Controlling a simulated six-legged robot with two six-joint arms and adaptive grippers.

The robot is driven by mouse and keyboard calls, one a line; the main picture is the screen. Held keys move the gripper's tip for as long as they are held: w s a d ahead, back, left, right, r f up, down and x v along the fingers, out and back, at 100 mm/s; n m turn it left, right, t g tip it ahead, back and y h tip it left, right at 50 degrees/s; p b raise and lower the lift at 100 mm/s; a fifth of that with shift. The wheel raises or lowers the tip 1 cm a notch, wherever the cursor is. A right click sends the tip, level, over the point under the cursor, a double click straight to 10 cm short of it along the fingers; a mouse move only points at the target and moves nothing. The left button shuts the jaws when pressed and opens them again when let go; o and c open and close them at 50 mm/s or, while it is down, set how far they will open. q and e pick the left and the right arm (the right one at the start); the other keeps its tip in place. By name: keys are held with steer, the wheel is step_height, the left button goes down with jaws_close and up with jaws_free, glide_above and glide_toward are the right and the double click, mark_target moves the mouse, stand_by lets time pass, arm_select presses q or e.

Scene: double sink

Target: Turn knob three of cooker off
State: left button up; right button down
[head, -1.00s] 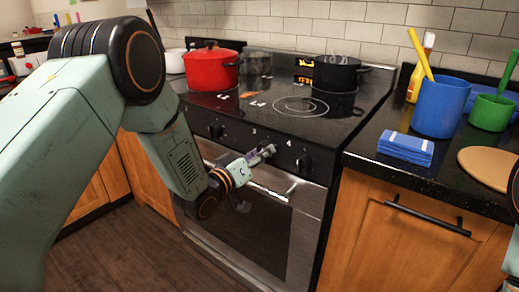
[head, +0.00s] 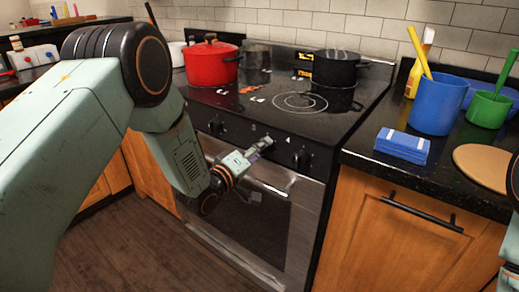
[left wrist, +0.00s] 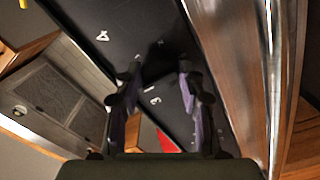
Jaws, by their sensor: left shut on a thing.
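The cooker (head: 235,215) has a black glass top and a front panel with dark knobs. One knob (head: 215,127) shows left of my left gripper and another (head: 301,159) shows to its right. My left gripper (head: 265,144) is at the panel between them, shut on knob three. In the left wrist view the fingers (left wrist: 158,85) reach to the panel on both sides of the dark knob (left wrist: 158,62). Printed numbers 3 and 4 show on the panel nearby. The knob's pointer is too dark to read. My right gripper is out of view.
A red pot (head: 212,64) and a black pot (head: 338,68) stand on the hob. The right counter holds a blue sponge stack (head: 402,145), a blue container (head: 438,104) and a green pot (head: 488,110). The oven handle (head: 275,188) runs below the panel.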

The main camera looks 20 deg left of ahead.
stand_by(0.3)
arm_select(q)
steer(key=o, duration=1.2)
steer(key=shift+c, duration=0.2)
steer(key=v, duration=1.2)
